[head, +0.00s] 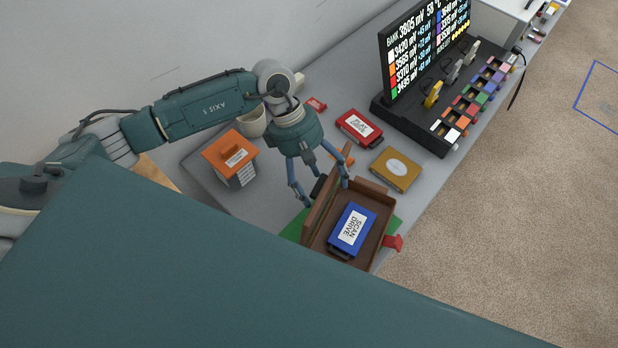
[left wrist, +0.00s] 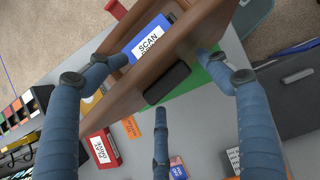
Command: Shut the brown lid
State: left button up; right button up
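The brown box (head: 384,217) stands open near the table's front edge, with a blue scan drive (head: 352,229) lying inside. Its brown lid (head: 320,214) stands up along the left side; it also shows in the left wrist view (left wrist: 139,79) with a black handle (left wrist: 167,83) on its outer face. My left gripper (head: 322,190) is open above the lid, its fingers spread on both sides. In the left wrist view the gripper (left wrist: 163,77) has its fingers apart and nothing clasped between them. Contact with the lid cannot be told. My right gripper is not in view.
A green mat (head: 397,228) lies under the box and a red tab (head: 393,243) sticks out at right. A yellow-brown case (head: 395,169), red case (head: 359,127), orange-topped block (head: 229,154) and cup (head: 252,123) stand nearby. A monitor (head: 424,45) stands behind.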

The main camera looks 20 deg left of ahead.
pick_arm(q)
jog(key=shift+w+r, duration=0.1)
jog(key=shift+r, duration=0.05)
dwell(0.4)
jog(key=s+p+v, duration=0.1)
jog(key=p+v, duration=0.1)
jog(key=v, duration=0.5)
jog(key=shift+w+d+r, duration=0.2)
jog(key=shift+w+r, duration=0.15)
jog(key=shift+r, duration=0.15)
jog(key=v, duration=1.2)
jog(key=shift+s, duration=0.1)
dwell(0.4)
